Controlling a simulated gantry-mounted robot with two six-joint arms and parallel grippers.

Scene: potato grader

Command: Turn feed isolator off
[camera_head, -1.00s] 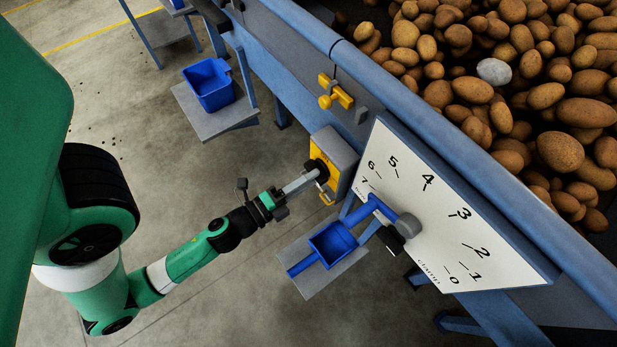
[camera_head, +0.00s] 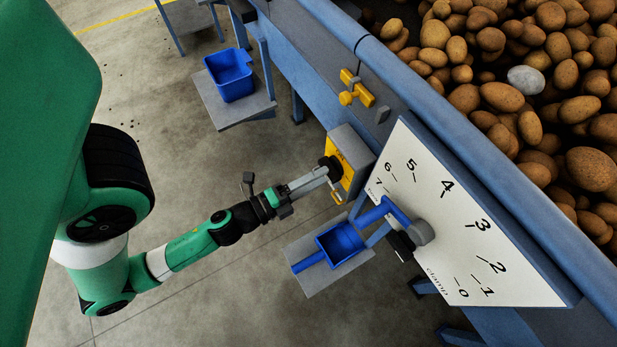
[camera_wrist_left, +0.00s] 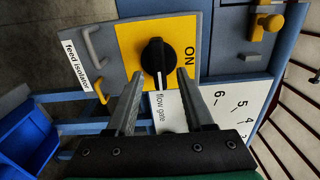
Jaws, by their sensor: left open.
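The feed isolator (camera_head: 348,143) is a grey box with a yellow plate on the machine's side. Its black rotary knob (camera_wrist_left: 157,58) sits mid-plate in the left wrist view, its white mark pointing down in that picture. The word ON is right of the knob; a "feed isolator" label (camera_wrist_left: 74,67) is at left. My left gripper (camera_head: 326,172) is at the box front. In the left wrist view its open fingers (camera_wrist_left: 160,76) lie either side of the knob's lower part, with gaps visible; I cannot tell whether they touch it. My right gripper is not in view.
A numbered white dial board (camera_head: 470,225) with a blue crank (camera_head: 375,213) stands close right of the isolator. A yellow valve handle (camera_head: 356,90) is above. Blue bins (camera_head: 231,75) sit on brackets. Potatoes (camera_head: 500,97) fill the bed.

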